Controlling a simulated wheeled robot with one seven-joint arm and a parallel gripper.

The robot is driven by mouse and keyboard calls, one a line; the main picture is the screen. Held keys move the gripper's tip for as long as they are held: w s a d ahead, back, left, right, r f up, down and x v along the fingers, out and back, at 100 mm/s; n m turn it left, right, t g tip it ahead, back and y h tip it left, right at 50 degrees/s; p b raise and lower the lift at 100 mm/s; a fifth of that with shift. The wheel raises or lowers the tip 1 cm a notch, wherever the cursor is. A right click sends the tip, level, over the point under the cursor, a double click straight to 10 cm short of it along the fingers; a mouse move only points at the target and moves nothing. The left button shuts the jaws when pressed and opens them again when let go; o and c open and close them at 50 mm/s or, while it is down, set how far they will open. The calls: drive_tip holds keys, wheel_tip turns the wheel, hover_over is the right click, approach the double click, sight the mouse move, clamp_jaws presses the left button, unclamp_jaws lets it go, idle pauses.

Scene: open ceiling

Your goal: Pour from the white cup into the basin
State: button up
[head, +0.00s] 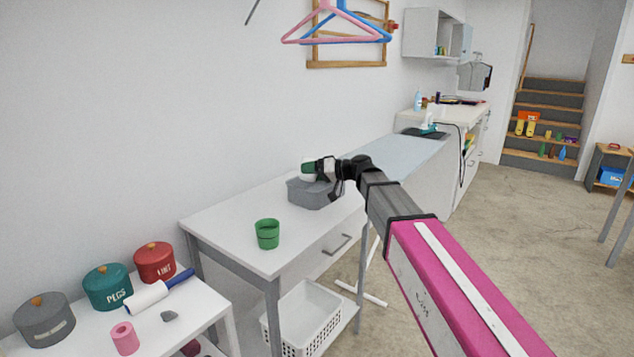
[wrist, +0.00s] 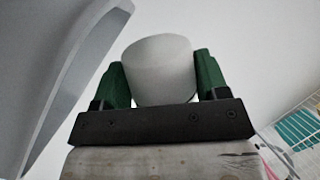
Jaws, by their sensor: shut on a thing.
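The white cup (wrist: 157,70) is between the two green fingers of my gripper (wrist: 159,82) in the wrist view, and my gripper is shut on it. In the head view my gripper (head: 312,170) is low over the grey basin (head: 314,198), which stands on the white table against the wall. Only a little of the cup shows there, so I cannot tell its tilt or contents. A large grey wall at the left of the wrist view looks like the basin (wrist: 50,75). The inside of the basin is mostly hidden.
A green cup (head: 267,234) stands on the white table (head: 225,222), left of the basin. A white basket (head: 300,318) sits below. A low table at front left holds lidded pots (head: 108,288) and a lint roller (head: 150,296). Hangers (head: 335,28) hang above.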

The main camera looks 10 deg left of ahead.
drive_tip(key=shift+w+r+m+g, duration=0.25)
drive_tip(key=shift+r+m, duration=0.45)
drive_tip(key=shift+m, duration=0.5)
idle(1.0)
drive_tip(key=shift+f+m+y, duration=0.3)
drive_tip(key=shift+f+m, duration=0.1)
drive_tip(key=shift+m, duration=0.4)
idle(0.5)
drive_tip(key=shift+w+r+m+g, duration=0.15)
drive_tip(key=shift+r+m+g, duration=0.3)
drive_tip(key=shift+m, duration=0.25)
idle(0.6)
drive_tip(key=shift+w+d+f+m+y, duration=0.15)
drive_tip(key=shift+w+f+m+y, duration=0.25)
drive_tip(key=shift+w+m, duration=0.35)
idle(0.7)
drive_tip(key=shift+w+r+m, duration=0.15)
drive_tip(key=shift+r+m, duration=0.1)
drive_tip(key=shift+m, duration=0.6)
idle(0.7)
